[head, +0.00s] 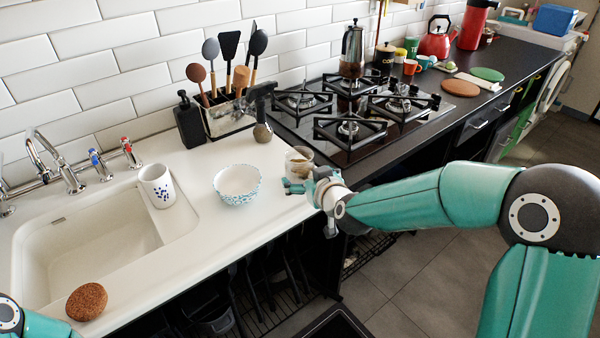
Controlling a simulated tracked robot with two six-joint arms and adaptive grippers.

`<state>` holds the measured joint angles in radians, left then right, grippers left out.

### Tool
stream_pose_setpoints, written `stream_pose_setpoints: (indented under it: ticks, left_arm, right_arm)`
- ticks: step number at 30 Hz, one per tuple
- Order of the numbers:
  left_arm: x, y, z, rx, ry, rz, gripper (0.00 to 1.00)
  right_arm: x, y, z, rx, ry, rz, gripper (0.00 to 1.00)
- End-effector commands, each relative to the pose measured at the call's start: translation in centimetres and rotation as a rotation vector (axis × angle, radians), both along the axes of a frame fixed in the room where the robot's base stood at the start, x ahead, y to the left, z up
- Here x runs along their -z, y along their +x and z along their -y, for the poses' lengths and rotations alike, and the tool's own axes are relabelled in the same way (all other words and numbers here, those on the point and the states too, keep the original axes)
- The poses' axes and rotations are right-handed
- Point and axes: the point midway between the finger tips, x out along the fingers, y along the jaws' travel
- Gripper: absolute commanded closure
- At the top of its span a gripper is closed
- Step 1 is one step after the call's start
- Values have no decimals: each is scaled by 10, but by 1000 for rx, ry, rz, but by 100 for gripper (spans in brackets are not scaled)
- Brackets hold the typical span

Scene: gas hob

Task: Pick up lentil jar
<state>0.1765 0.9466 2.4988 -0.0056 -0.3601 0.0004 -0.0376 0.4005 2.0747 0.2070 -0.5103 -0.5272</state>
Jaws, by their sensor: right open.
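The lentil jar appears to be the small clear glass jar (299,157) with brownish contents, standing upright on the white counter near its right end. My right gripper (294,184) is open at the near side of the jar, low over the counter's front edge. It overlaps the jar's lower part in the picture, and I cannot tell whether it touches. The jar's base is partly hidden by the gripper. Of my left arm only a link shows at the lower left corner; its gripper is out of view.
A speckled bowl (237,184) stands left of the jar, and a spotted cup (157,186) by the sink (90,262). The gas hob (350,118) lies behind right.

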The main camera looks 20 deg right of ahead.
Motion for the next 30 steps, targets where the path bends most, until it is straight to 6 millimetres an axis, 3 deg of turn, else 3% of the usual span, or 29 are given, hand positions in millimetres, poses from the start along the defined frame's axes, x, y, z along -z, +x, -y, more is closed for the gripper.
stream_pose_setpoints:
  ticks: [11, 20, 30]
  left_arm:
    - [-3, 0, 0, 0, 0, 0, 3]
    - [-3, 0, 0, 0, 0, 0, 3]
    - [-3, 0, 0, 0, 0, 0, 3]
  right_arm:
    - [18, 43, -4, -2, 0, -2, 0]
    - [19, 46, -5, -3, 0, -1, 2]
    - [19, 46, -6, -4, -1, -2, 58]
